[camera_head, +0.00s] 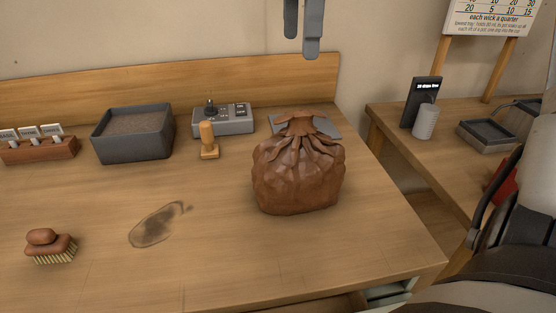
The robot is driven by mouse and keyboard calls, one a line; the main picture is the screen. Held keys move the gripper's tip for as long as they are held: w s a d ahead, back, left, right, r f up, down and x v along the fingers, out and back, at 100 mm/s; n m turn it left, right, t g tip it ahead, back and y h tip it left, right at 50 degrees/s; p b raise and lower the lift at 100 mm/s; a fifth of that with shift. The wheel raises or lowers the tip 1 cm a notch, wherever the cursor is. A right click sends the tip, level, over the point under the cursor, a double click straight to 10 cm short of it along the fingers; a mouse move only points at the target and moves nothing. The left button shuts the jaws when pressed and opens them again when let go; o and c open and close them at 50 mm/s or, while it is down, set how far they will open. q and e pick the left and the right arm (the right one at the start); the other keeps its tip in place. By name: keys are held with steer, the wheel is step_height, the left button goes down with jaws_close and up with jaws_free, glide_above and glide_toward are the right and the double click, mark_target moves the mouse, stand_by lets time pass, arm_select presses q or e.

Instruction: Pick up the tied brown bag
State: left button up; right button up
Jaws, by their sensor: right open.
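The tied brown bag (298,180) stands upright on the wooden workbench (220,250), right of the middle. It is a rounded, creased sack gathered at a narrow neck, with a flared top. My right gripper (301,46) shows at the top edge, its grey fingers pointing down above the bag. It is open, empty and apart from the bag. Its upper part is cut off by the frame. My left gripper is not in view.
Behind the bag are a grey control box (236,121), a flat grey piece (324,125) and a wooden-handled stamp (208,141). A dark tray (132,134) and a brush (51,247) are left. A side table (392,122) is right. The bench front is mostly clear.

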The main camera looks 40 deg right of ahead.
mark_target(301, 111)
steer(key=f, duration=0.9)
steer(key=shift+s+f+b, duration=0.2)
steer(key=shift+s+b, duration=0.15)
steer(key=shift+b, duration=0.05)
steer(key=shift+d+f, duration=0.15)
steer(key=shift+f, duration=1.35)
steer(key=shift+d+f, duration=0.1)
steer(key=shift+f, duration=1.4)
steer(key=shift+c, duration=0.2)
